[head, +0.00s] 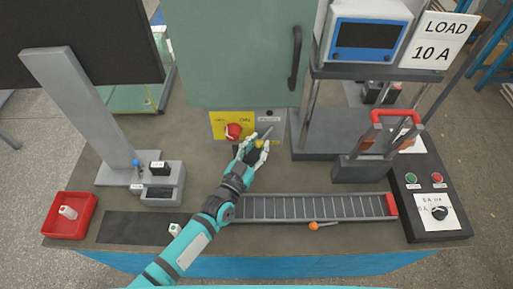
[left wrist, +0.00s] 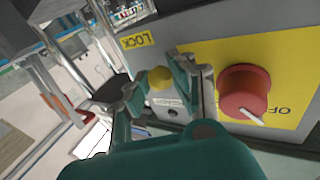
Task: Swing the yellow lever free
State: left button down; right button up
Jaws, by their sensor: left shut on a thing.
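The yellow lever shows its round yellow knob (left wrist: 160,78) between the fingers of my left gripper (left wrist: 165,95) in the left wrist view. My left gripper (head: 257,146) is shut on it, in front of the cabinet's lower panel in the head view. The fingers hide much of the lever; only a little yellow shows between them in the head view. A red rotary knob (left wrist: 244,92) on a yellow plate (left wrist: 290,60) is beside the gripper, apart from it. The red knob (head: 233,131) also shows left of the gripper in the head view. My right gripper is not in view.
A green cabinet door (head: 235,50) with a dark handle (head: 296,58) rises behind. A roller track (head: 310,207) lies to the right, with a red-handled block (head: 365,168) behind it. A red tray (head: 70,216) and a grey post (head: 80,115) stand left.

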pick_arm(q)
jog(key=n+t+b, duration=0.1)
jog(key=n+b, duration=0.1)
jog(key=b, duration=0.1)
jog(key=d+f+n+t+b, duration=0.1)
jog(key=n+b, duration=0.1)
jog(key=d+f+n+t+b, duration=0.1)
jog(key=n+b, duration=0.1)
jog(key=b, duration=0.1)
jog(key=shift+d+f+y+b, duration=0.1)
jog(key=shift+d+y+b, duration=0.15)
jog(key=shift+y+b, duration=0.1)
jog(key=shift+d+n+t+b, duration=0.25)
jog(key=shift+n+b, duration=0.25)
jog(key=shift+n, duration=0.1)
jog(key=shift+d+n+t+b, duration=0.2)
jog(key=shift+n+t+b, duration=0.05)
jog(key=shift+n+b, duration=0.3)
jog(key=shift+d+n+t+y+b, duration=0.2)
jog(key=shift+n+t+y+b, duration=0.1)
jog(key=shift+n+y+b, duration=0.25)
jog(key=shift+r, duration=0.2)
jog(key=c, duration=1.4)
grip_release()
jog(key=shift+o, duration=0.3)
jog(key=v, duration=1.2)
jog(key=shift+f, duration=0.1)
